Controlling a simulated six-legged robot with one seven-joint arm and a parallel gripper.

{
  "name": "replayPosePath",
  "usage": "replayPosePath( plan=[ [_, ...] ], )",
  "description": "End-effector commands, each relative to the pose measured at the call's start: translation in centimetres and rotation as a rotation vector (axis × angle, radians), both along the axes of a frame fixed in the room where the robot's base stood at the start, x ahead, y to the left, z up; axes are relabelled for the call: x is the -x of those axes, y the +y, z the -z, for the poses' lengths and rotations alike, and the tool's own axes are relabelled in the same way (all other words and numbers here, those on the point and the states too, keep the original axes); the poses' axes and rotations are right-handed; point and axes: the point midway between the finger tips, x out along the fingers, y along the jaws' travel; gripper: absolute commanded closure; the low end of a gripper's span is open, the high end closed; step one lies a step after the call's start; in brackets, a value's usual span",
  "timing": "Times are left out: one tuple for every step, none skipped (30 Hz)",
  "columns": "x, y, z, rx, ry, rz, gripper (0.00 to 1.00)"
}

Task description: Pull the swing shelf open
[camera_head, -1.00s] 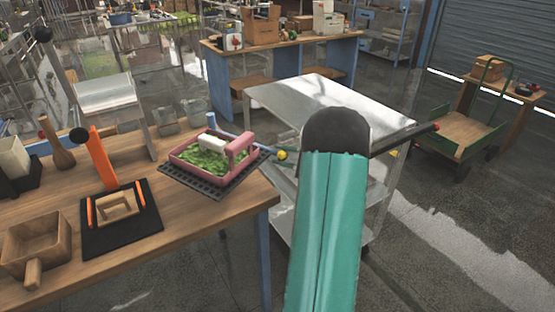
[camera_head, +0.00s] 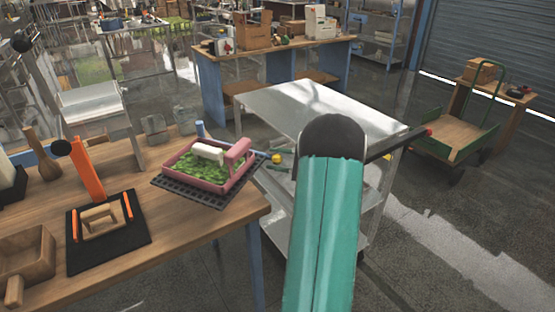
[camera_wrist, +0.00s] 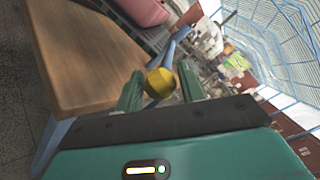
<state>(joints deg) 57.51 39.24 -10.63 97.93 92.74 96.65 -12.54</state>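A yellow round knob (camera_head: 276,158) sits just off the right corner of the wooden workbench, near a black slotted shelf (camera_head: 188,195) bearing a pink tray (camera_head: 205,178). I take the knob to be the swing shelf's handle, but its link to the shelf is hard to make out. In the wrist view the knob (camera_wrist: 160,83) appears between the two green fingers of my gripper (camera_wrist: 160,73). The fingers are apart, with a narrow gap seeming to show beside the knob; contact is unclear. In the head view my teal arm hides most of the gripper.
The wooden workbench (camera_head: 195,245) fills the left, with a black mat (camera_head: 135,240) and an orange upright tool (camera_head: 87,170). A metal table (camera_head: 280,105) stands behind my arm. Floor is open at lower right.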

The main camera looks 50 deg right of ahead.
Motion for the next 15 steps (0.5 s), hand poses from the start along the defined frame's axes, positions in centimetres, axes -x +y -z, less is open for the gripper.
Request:
replayPosePath(
  plan=[
    [0.0,0.0,0.0,0.0,0.0,0.0,0.5],
    [0.0,0.0,0.0,0.0,0.0,0.0,0.48],
    [0.0,0.0,0.0,0.0,0.0,0.0,0.48],
    [-0.1,-0.1,0.0,0.0,0.0,0.0,0.48],
    [0.0,-0.1,0.0,0.0,0.0,0.0,0.48],
    [-0.1,-0.1,0.0,0.0,0.0,0.0,0.48],
    [-0.1,-0.1,0.0,0.0,0.0,0.0,0.48],
    [-0.1,-0.1,0.0,0.0,0.0,0.0,0.48],
    [-0.1,-0.2,0.0,0.0,0.0,0.0,0.48],
    [0.0,-0.2,0.0,0.0,0.0,0.0,0.48],
    [0.1,-0.3,0.0,0.0,0.001,0.001,0.48],
    [0.2,-0.4,0.0,0.0,0.001,0.001,0.48],
    [0.5,-0.6,0.0,0.0,0.0,0.002,0.48],
    [0.7,-0.7,0.0,0.0,0.0,0.002,0.48],
    [1.1,-0.9,0.0,0.001,0.001,0.002,0.48]
  ],
)
